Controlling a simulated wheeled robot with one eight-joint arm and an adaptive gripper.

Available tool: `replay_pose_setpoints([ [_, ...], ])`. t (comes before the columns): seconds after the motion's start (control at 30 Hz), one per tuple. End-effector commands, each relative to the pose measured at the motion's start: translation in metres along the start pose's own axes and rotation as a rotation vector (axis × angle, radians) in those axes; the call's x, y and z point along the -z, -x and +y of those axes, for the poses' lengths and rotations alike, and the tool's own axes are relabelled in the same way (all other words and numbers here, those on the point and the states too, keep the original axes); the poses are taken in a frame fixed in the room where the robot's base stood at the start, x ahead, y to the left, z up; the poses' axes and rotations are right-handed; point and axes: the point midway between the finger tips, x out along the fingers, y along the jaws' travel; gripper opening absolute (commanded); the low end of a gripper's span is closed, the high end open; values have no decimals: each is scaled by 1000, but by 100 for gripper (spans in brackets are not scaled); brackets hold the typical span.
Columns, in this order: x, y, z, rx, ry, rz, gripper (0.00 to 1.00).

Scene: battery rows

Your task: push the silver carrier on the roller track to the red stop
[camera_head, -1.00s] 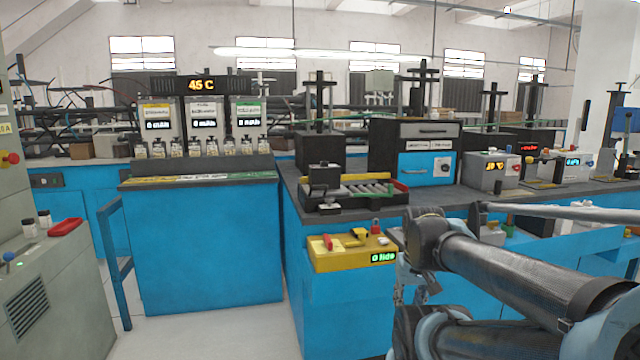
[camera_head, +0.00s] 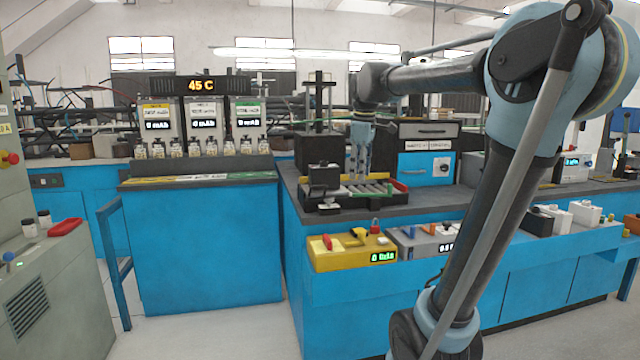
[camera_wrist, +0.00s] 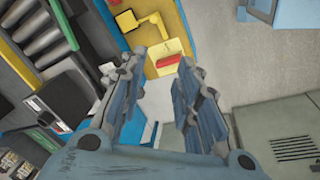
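The roller track (camera_head: 372,189) lies on the dark bench, with a yellow rail along its back. Its rollers also show at the upper left of the wrist view (camera_wrist: 38,35). A dark block (camera_head: 323,178) stands at the track's left end and shows in the wrist view (camera_wrist: 68,100). A small dark red part (camera_head: 400,186) at the track's right end may be the red stop. My gripper (camera_head: 359,177) points down over or just behind the track, right of the block. In the wrist view its fingers (camera_wrist: 163,62) are apart and empty.
A yellow box (camera_head: 350,252) with a red piece on top stands on the lower front ledge, beside a grey box (camera_head: 425,240). A blue-fronted cabinet (camera_head: 425,170) is close behind the track's right side. A dark press (camera_head: 319,145) stands behind it.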

Motion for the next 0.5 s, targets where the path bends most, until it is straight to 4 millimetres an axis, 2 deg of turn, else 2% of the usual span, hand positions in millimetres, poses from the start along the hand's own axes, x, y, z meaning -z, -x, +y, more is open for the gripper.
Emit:
replay_pose_setpoints([
  [0.03,19,10,13,2,67,2,30],
  [0.3,107,50,60,9,421,10,30],
  [0.5,152,64,78,12,596,15,30],
])
